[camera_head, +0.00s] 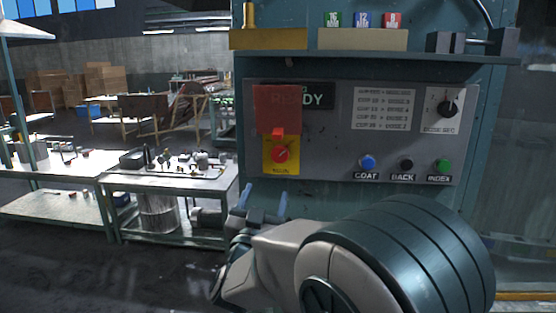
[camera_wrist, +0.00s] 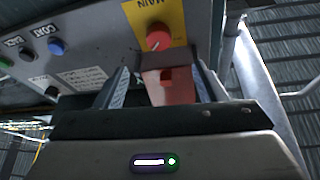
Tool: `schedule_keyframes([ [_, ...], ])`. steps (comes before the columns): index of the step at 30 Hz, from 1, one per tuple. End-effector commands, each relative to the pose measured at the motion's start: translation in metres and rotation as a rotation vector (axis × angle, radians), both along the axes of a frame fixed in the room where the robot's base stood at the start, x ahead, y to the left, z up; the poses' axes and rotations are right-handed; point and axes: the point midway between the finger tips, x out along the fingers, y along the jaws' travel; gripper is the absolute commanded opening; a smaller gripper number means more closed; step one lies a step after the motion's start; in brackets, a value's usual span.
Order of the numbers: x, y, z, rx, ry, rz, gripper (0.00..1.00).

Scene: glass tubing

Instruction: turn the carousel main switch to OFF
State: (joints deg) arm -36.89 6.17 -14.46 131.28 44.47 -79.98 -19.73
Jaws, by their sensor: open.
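The main switch is a round red knob (camera_head: 280,154) on a yellow plate (camera_head: 270,168) at the panel's lower left. Its pointer direction is too small to tell. A red flap (camera_head: 276,105) stands above the knob and covers part of the READY display (camera_head: 318,96). My gripper (camera_head: 264,197) is open and empty, below the knob and apart from it. In the wrist view, which is turned over, the knob (camera_wrist: 158,38) lies beyond the fingertips (camera_wrist: 160,70). The red flap (camera_wrist: 178,92) shows between the fingers there.
The panel (camera_head: 330,142) also carries a blue COAT button (camera_head: 368,162), a black BACK button (camera_head: 406,164), a green INDEX button (camera_head: 442,165) and a rotary dial (camera_head: 446,109). A shelf (camera_head: 375,57) juts out above. A workbench (camera_head: 170,180) stands left.

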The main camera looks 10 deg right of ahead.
Motion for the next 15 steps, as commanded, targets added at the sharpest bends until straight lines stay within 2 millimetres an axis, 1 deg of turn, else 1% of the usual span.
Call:
schedule_keyframes([
  [2, 0.002, -0.001, 0.003, -0.004, -0.010, -0.011, 0.64],
  [5, 0.011, -0.006, 0.008, -0.005, -0.013, -0.014, 0.64],
  [8, 0.025, -0.013, 0.016, -0.006, -0.012, -0.015, 0.64],
  [15, 0.069, -0.034, 0.036, -0.006, -0.011, -0.013, 0.64],
])
